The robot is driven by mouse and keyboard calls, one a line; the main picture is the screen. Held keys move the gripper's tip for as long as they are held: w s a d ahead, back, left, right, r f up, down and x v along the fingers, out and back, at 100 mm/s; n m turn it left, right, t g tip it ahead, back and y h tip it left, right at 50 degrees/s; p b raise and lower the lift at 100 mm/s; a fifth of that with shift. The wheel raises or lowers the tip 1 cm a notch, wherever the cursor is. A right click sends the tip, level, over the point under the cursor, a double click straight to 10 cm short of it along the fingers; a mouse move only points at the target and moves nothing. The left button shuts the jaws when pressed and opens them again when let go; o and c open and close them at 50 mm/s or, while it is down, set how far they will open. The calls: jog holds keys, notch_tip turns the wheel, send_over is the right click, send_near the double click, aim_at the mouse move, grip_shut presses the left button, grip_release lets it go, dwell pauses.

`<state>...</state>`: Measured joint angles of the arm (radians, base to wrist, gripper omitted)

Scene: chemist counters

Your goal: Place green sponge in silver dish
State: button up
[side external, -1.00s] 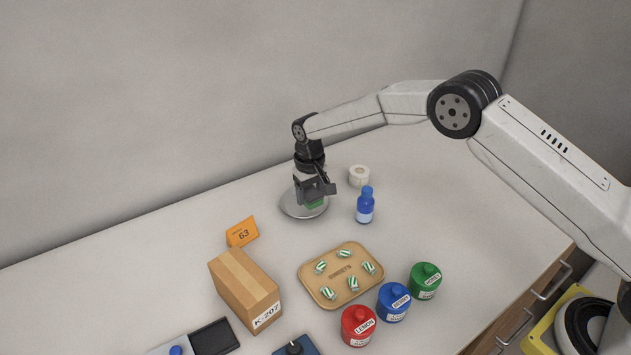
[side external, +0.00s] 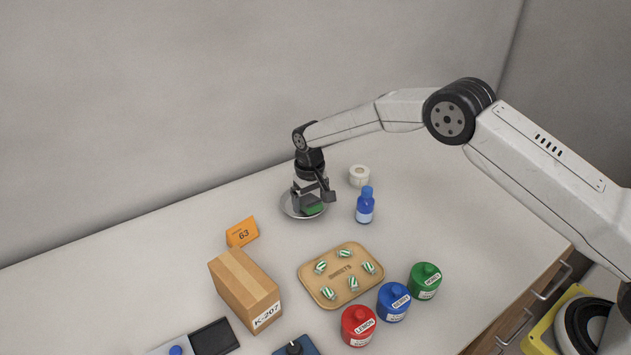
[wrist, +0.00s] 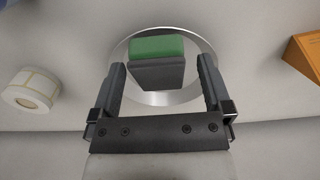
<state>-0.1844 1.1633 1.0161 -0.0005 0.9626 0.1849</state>
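The green sponge, with a dark grey side, (side external: 314,209) lies in the silver dish (side external: 285,206) near the back wall. In the wrist view the sponge (wrist: 158,47) sits within the rim of the dish (wrist: 199,42). My gripper (wrist: 162,82) is open, with a finger on each side of the sponge and gaps between them and it. In the side view my gripper (side external: 313,199) is low over the dish and partly hides it.
A blue bottle (side external: 365,206) and a white tape roll (side external: 359,176) stand right of the dish. An orange sign (side external: 242,232) and a cardboard box (side external: 244,290) are to the left. A wooden tray (side external: 341,296) of striped sweets and several lidded jars (side external: 392,303) are in front.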

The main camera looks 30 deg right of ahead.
aim_at(313, 200)
notch_tip(313, 200, up, 13)
dwell(0.9)
jog(key=shift+f, duration=0.15)
jog(key=shift+s+d, duration=0.1)
dwell(0.4)
jog(key=s+d+t, duration=0.1)
jog(key=s+d, duration=0.2)
jog(key=s, duration=0.7)
jog(key=s+d, duration=0.4)
jog(key=s, duration=0.6)
jog(key=s+d+t, duration=0.1)
jog(key=s+d, duration=0.2)
jog(key=s, duration=0.7)
jog(key=shift+s+d+f+t, duration=0.2)
jog(key=shift+s+d+t, duration=0.1)
jog(key=shift+s+d, duration=0.1)
jog(key=shift+w, duration=0.1)
